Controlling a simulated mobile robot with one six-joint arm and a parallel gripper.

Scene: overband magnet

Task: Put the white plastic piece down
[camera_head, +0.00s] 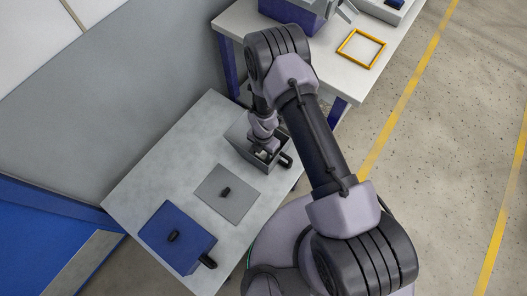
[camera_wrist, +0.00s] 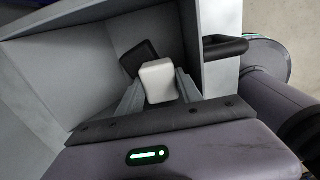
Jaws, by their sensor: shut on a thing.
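The white plastic piece (camera_wrist: 158,80) is held between the two fingers of my gripper (camera_wrist: 157,92) in the wrist view. My gripper is shut on it and reaches down into a grey open-topped bin (camera_wrist: 65,62). A dark block (camera_wrist: 138,57) lies in the bin just behind the white piece. Whether the white piece touches the bin's floor cannot be told. In the head view my gripper (camera_head: 267,152) is at the grey bin (camera_head: 240,136), and my wrist hides most of its inside.
The bin has a black handle (camera_wrist: 226,47). On the same grey table (camera_head: 140,185) are a grey plate (camera_head: 218,202) with a dark piece (camera_head: 225,192) and a blue box (camera_head: 165,248) with another dark piece (camera_head: 173,236). A white table (camera_head: 330,80) behind carries a yellow frame (camera_head: 361,48).

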